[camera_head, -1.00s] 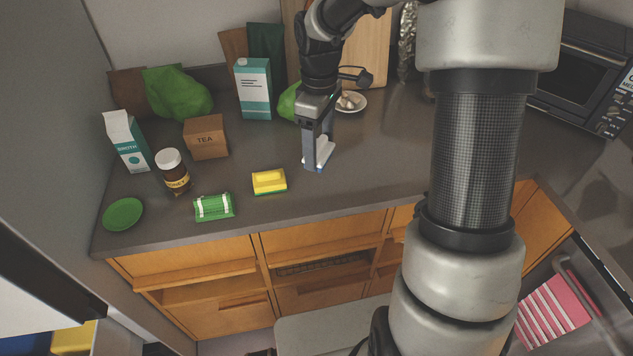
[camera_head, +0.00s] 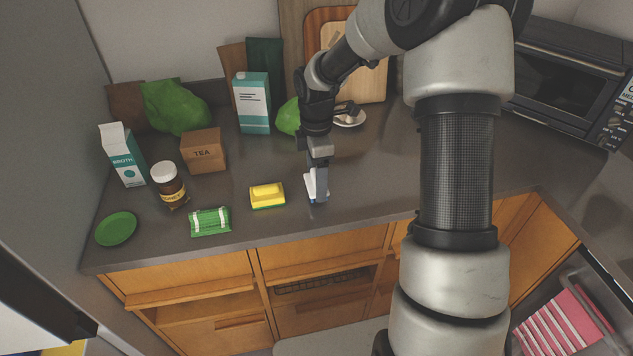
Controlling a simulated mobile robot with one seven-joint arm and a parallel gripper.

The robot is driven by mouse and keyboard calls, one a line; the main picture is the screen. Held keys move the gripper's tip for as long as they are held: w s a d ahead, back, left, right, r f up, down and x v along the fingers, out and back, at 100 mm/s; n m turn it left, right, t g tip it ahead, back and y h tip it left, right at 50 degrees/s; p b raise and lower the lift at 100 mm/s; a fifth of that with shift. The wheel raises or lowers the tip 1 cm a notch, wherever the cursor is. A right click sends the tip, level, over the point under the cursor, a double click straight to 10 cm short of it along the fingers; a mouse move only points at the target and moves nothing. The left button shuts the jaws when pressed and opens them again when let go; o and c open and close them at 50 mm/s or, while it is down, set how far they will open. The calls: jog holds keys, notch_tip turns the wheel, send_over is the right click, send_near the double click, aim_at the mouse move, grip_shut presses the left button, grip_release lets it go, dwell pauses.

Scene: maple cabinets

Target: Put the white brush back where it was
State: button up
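The white brush (camera_head: 310,187) shows low at my gripper's fingertips, over the counter to the right of the yellow sponge. My gripper (camera_head: 318,190) points down and its fingers cover the middle of the brush. The fingers look closed around it, and the brush has shifted along with them. The gap between the fingers is hidden from this side. I cannot tell whether the brush touches the counter.
Bare counter (camera_head: 385,175) lies right of my gripper.

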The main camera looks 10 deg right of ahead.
jog(key=shift+f, duration=0.7)
jog(key=shift+f, duration=0.15)
jog(key=o, duration=1.2)
notch_tip(320, 180, up, 12)
jog(key=shift+r+p, duration=0.2)
jog(key=shift+p, duration=0.3)
